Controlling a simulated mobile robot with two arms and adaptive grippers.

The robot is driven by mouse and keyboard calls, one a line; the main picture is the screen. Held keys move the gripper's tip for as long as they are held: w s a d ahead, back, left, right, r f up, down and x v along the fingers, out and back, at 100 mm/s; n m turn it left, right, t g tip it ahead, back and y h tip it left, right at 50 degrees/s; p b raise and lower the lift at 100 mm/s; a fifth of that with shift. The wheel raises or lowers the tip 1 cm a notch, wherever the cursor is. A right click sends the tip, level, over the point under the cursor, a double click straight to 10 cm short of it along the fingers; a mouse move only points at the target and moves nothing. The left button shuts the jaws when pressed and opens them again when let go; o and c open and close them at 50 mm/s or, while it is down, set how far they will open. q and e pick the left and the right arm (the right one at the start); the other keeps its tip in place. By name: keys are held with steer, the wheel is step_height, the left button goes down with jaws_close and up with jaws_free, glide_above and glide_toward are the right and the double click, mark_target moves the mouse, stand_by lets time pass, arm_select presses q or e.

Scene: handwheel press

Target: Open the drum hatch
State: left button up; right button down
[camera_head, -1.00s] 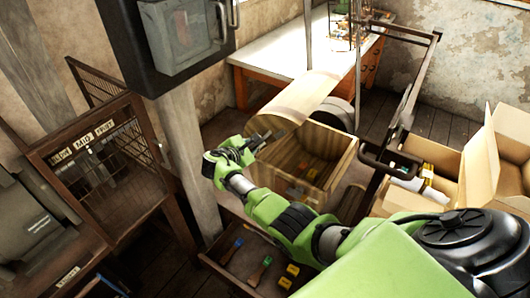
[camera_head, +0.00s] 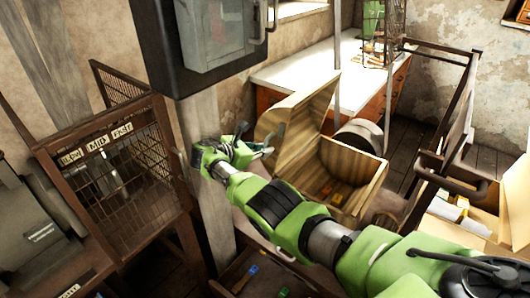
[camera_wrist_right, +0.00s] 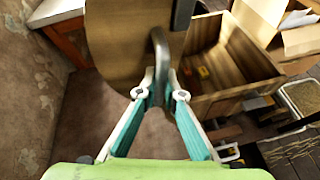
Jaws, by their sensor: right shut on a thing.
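The wooden drum (camera_head: 370,190) stands at the middle right with its rounded hatch (camera_head: 310,110) swung up and its inside exposed. In the right wrist view the hatch (camera_wrist_right: 115,45) fills the upper middle, with the open drum (camera_wrist_right: 220,85) to its right. My right gripper (camera_head: 262,150) is at the hatch's near left edge. In the wrist view my gripper's fingertips (camera_wrist_right: 160,90) are closed around a dark curved handle (camera_wrist_right: 160,50) on the hatch. My left gripper is not in view.
Small coloured items (camera_head: 335,195) lie in the drum. A dark wall box (camera_head: 215,40) hangs above left, over a post (camera_head: 205,150). A wire cage cabinet (camera_head: 110,180) is at left. A metal rail (camera_head: 465,130) and an open cardboard box (camera_head: 460,225) are at right.

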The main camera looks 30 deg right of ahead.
steer(key=shift+w+d+r, duration=0.1)
steer(key=shift+r, duration=0.3)
steer(key=c, duration=2.1)
jaws_free()
steer(key=shift+c, duration=0.2)
steer(key=shift+f, duration=0.2)
step_height(320, 180, up, 10)
steer(key=shift+r, duration=0.1)
